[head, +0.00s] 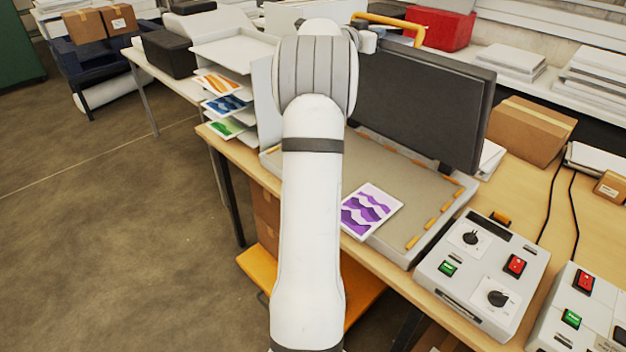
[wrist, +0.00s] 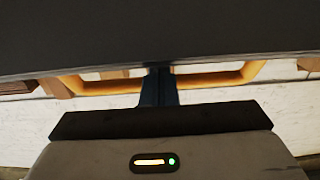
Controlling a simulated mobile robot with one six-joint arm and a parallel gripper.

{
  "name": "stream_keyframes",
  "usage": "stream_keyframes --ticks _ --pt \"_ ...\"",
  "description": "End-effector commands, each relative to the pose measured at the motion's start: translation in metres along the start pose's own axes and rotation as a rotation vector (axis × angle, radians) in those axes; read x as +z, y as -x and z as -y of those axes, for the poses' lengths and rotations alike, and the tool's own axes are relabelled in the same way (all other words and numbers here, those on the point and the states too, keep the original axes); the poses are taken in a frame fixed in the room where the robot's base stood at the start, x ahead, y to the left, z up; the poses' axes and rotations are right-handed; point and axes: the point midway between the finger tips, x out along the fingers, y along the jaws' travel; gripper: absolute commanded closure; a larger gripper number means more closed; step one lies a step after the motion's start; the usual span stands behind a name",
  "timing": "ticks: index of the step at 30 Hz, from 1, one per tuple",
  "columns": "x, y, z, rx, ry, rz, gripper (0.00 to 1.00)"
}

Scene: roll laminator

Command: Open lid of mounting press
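The mounting press stands on the wooden table with its dark lid (head: 415,100) raised steeply, close to upright. Its flat base (head: 400,190) is exposed below. A yellow handle (head: 393,22) shows at the lid's top edge. In the wrist view the lid (wrist: 60,35) fills the top as a dark band, with the yellow handle (wrist: 215,82) below it. My gripper (wrist: 158,75) has its dark fingers close together at the middle of the handle bar and looks shut on it. In the head view my arm hides much of the lid's left side and most of the gripper.
A purple-patterned print (head: 370,211) lies on the base's near edge. A grey control box (head: 482,272) stands to the right, with another beside it. A cardboard box (head: 530,130) sits behind. A paper rack (head: 228,85) with colored prints is at the left.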

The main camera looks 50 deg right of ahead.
Motion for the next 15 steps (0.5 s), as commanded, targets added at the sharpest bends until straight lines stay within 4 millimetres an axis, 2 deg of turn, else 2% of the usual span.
stream_keyframes --ticks 15 --pt "-0.005 0.053 0.001 -0.002 0.0 0.0 1.0"
